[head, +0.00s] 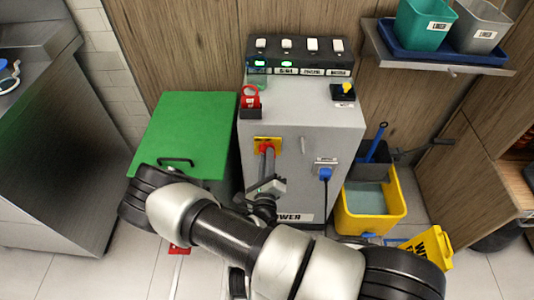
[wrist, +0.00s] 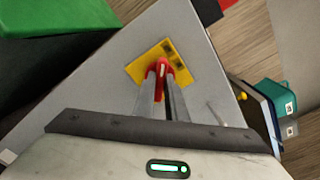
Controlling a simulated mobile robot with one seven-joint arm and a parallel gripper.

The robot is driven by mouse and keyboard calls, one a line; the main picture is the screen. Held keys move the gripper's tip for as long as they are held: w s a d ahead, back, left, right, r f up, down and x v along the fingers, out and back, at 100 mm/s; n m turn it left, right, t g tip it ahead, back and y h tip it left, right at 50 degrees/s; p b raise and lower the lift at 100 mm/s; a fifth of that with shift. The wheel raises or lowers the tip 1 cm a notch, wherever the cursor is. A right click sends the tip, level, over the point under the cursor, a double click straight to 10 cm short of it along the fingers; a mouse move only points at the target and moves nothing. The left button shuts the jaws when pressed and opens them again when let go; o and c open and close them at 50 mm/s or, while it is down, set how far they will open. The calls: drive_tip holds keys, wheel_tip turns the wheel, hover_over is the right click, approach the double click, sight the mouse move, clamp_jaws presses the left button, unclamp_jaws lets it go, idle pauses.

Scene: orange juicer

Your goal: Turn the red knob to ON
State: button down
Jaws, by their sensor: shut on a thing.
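The red knob (wrist: 161,67) sits on a yellow plate (wrist: 141,62) on the front of the grey power box (head: 345,139). In the head view the yellow plate (head: 258,140) shows above my gripper (head: 266,151), and the red knob (head: 267,149) is partly covered by it. In the wrist view my gripper (wrist: 161,80) has both fingers closed around the red knob, one on each side. The knob's handle looks close to upright along the fingers. The ON marking is too small to read.
A red tag or lock (head: 250,97) and a yellow-and-black switch (head: 344,91) are on the box's top. A blue plug (head: 325,173) is on its front right. A green lidded bin (head: 181,130) stands left. A yellow mop bucket (head: 371,222) and wet-floor sign (head: 428,250) stand right.

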drive_tip(key=m+p, duration=0.3)
drive_tip(key=m, duration=0.6)
drive_tip(key=shift+r+p, duration=0.1)
drive_tip(key=shift+p, duration=0.3)
drive_tip(key=shift+w+m, duration=0.1)
drive_tip(key=shift+m, duration=0.3)
drive_tip(key=c, duration=1.8)
unclamp_jaws()
drive_tip(key=s, duration=1.7)
drive_tip(key=shift+s+a, duration=0.25)
drive_tip(key=shift+a, duration=0.05)
